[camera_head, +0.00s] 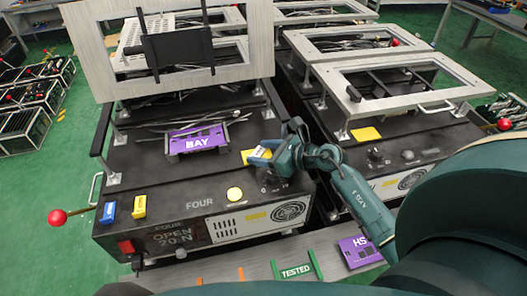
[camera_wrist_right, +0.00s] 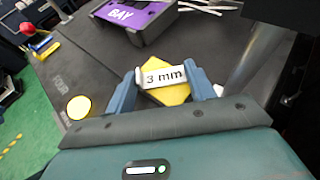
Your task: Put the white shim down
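The white shim (camera_wrist_right: 164,77) is a small white block marked "3 mm". In the right wrist view it sits between the fingertips of my right gripper (camera_wrist_right: 165,86), which is shut on its two ends. A yellow square (camera_wrist_right: 172,94) shows just under and behind the shim; I cannot tell whether the shim touches it. In the head view my right gripper (camera_head: 262,154) is low over the right part of the black bench top of the unit marked FOUR, and the shim is small there. My left gripper is not in view.
A purple BAY bracket (camera_head: 197,139) stands left of the gripper. A round yellow button (camera_head: 235,194), a blue block (camera_head: 108,212) and a yellow block (camera_head: 140,206) are near the front edge. A raised frame (camera_head: 95,70) stands behind. A red-ball lever (camera_head: 57,217) sticks out left.

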